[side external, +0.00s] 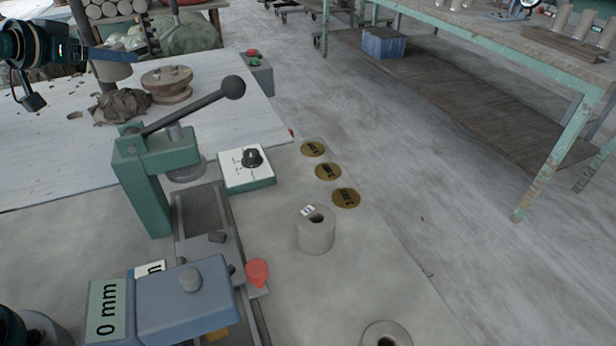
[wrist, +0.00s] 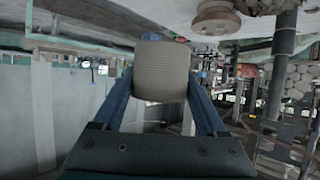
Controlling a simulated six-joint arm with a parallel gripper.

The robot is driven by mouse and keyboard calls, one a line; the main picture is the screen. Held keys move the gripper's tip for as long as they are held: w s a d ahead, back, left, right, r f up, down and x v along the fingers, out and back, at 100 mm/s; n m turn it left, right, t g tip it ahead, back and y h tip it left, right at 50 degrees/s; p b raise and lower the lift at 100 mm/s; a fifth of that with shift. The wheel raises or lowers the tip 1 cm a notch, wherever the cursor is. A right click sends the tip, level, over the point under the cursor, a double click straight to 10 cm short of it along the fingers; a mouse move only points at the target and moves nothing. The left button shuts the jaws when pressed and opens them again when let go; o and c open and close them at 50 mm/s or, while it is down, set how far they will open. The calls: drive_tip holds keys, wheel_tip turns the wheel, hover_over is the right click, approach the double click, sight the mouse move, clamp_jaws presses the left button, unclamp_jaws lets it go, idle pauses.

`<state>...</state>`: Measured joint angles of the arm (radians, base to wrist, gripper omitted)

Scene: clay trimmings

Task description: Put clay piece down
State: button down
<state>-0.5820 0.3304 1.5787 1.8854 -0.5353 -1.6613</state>
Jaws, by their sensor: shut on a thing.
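A grey clay piece (wrist: 161,70) with fine ridges sits between the two blue fingers of my gripper (wrist: 160,88) in the wrist view. The fingers touch it on both sides. In the side view my gripper (side external: 118,48) is at the top left, over the pale board (side external: 60,150), and a grey-brown cylinder (side external: 112,68) shows at it. The cylinder's underside is too small to tell whether it touches anything. A separate grey clay cylinder (side external: 316,236) with a hole and a small tag stands on the bench.
A wooden spool-like stand (side external: 166,88) and a crumpled brown lump (side external: 122,106) lie near my gripper. A green lever press (side external: 150,170) stands in front. Another holed cylinder (side external: 388,335) is at the bottom edge. The bench's right side has free room.

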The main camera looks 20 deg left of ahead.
drive_tip(key=s+a+f+n+y, duration=0.1)
drive_tip(key=a+f+n+y, duration=0.1)
drive_tip(key=a+f, duration=0.6)
drive_tip(key=w+d+f, duration=0.3)
drive_tip(key=w+d, duration=0.1)
drive_tip(key=w+d+f, duration=0.4)
drive_tip(key=shift+w+f, duration=0.15)
drive_tip(key=shift+f, duration=2.15)
drive_tip(key=shift+f, duration=0.2)
unclamp_jaws()
